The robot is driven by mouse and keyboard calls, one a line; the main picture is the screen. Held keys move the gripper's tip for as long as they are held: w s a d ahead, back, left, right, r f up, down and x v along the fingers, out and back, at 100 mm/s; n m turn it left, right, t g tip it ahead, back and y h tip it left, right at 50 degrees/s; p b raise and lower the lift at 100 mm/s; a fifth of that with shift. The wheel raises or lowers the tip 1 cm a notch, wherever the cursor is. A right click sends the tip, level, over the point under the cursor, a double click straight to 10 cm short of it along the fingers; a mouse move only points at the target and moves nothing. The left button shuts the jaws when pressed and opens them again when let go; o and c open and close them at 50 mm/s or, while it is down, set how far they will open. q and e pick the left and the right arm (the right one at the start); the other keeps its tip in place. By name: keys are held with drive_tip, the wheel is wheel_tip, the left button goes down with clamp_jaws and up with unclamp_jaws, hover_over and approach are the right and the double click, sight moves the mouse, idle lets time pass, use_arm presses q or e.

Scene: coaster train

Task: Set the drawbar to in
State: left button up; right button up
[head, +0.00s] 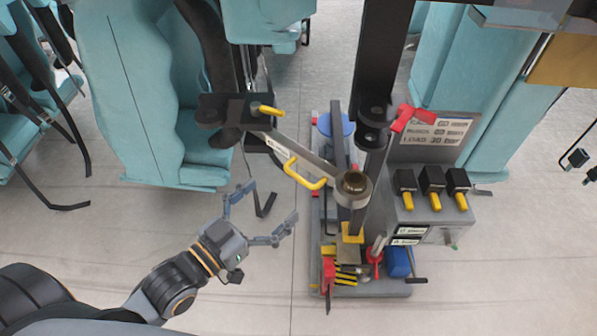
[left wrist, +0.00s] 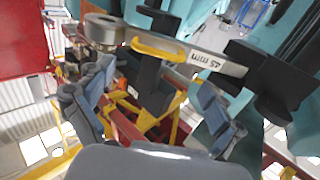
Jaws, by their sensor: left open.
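The drawbar (head: 309,155) is a grey metal bar with a yellow loop handle (head: 305,178). It runs from a round pivot (head: 353,186) on the cart out to the upper left, toward a black bracket (head: 240,108) with a yellow pin (head: 267,109). My left gripper (head: 270,202) is open and empty, below and left of the handle, apart from it. My right gripper is in neither view.
A grey panel (head: 440,200) with three black, yellow-tipped levers stands right of the pivot. The cart base (head: 380,288) holds a blue box (head: 398,262) and red parts. Teal seats (head: 150,95) stand behind on the left. Pale floor is clear around the left gripper.

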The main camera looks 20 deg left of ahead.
sight(296, 178)
use_arm(q)
drive_tip(key=p+x, duration=0.1)
drive_tip(key=x, duration=0.7)
drive_tip(key=shift+p, duration=0.3)
drive_tip(key=c, duration=1.4)
drive_tip(key=shift+w, duration=0.1)
